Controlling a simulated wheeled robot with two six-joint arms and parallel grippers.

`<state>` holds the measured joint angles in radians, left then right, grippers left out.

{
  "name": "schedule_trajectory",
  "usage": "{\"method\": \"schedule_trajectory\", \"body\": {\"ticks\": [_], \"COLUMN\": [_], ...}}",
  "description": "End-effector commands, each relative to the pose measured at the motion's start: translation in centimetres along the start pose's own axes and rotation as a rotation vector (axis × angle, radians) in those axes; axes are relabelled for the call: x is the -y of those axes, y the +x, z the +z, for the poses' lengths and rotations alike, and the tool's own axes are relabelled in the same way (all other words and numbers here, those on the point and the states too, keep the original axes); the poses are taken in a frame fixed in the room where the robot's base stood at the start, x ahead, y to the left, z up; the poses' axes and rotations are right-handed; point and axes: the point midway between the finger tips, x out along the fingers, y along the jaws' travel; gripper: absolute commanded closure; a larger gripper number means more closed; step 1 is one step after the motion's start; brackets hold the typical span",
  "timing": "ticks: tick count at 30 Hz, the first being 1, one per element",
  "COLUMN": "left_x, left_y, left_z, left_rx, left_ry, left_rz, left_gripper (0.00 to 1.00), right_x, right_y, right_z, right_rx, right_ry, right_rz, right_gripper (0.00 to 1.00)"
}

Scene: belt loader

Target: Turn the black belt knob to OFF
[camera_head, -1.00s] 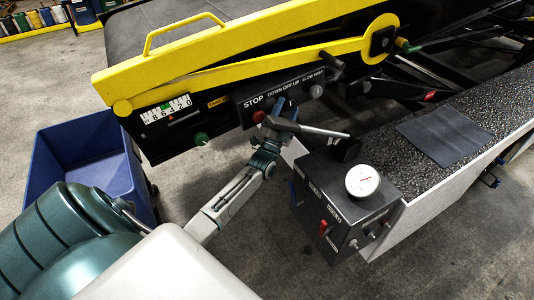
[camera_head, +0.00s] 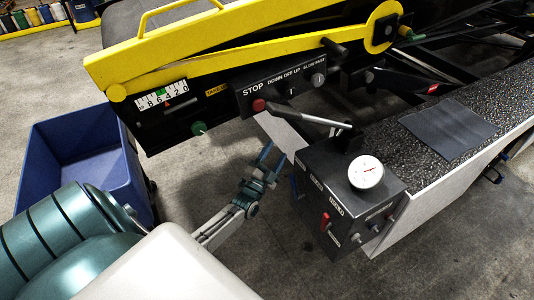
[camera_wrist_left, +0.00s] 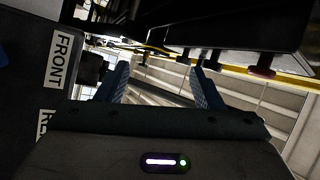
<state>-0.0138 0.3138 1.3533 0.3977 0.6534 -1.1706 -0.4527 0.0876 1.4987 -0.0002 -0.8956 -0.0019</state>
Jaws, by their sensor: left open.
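The black belt knob (camera_head: 291,91) is on the dark control panel (camera_head: 244,101), under the DOWN OFF UP label. It is small, and I cannot tell surely which word its pale mark faces. My left gripper (camera_head: 269,158) is below the panel, open and empty, with a clear gap to the knob. In the left wrist view the two blue fingers (camera_wrist_left: 162,82) stand wide apart with nothing between them. Knobs hang from the panel's underside there; a dark one (camera_wrist_left: 213,60) beside the red button seems to be the belt knob. My right gripper is not in view.
The red STOP button (camera_head: 259,104) sits left of the knob and the grey SLOW FAST knob (camera_head: 318,80) right. A black lever (camera_head: 312,119) and a dark box with a white gauge (camera_head: 366,172) are close right of my gripper. A blue bin (camera_head: 75,150) stands left.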

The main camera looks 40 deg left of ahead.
Motion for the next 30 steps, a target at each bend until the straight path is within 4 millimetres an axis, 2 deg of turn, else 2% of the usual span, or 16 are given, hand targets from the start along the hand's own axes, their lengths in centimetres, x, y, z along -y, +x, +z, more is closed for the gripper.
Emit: {"method": "schedule_trajectory", "body": {"ticks": [18,24,30], "left_x": [-9.0,-11.4,-13.0], "left_y": [-7.5,-10.2,-12.2], "left_z": [4.2,5.4,6.1], "left_rx": [0.164,0.222,0.266], "left_ry": [-0.147,-0.191,-0.223], "left_rz": [0.271,0.347,0.398], "left_gripper": [0.39,0.39,0.39], "right_x": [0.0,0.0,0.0], "right_y": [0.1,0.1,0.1], "right_z": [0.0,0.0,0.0], "right_rx": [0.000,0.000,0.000], "right_ry": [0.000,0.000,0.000], "right_rz": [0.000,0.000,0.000], "right_gripper": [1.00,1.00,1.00]}}
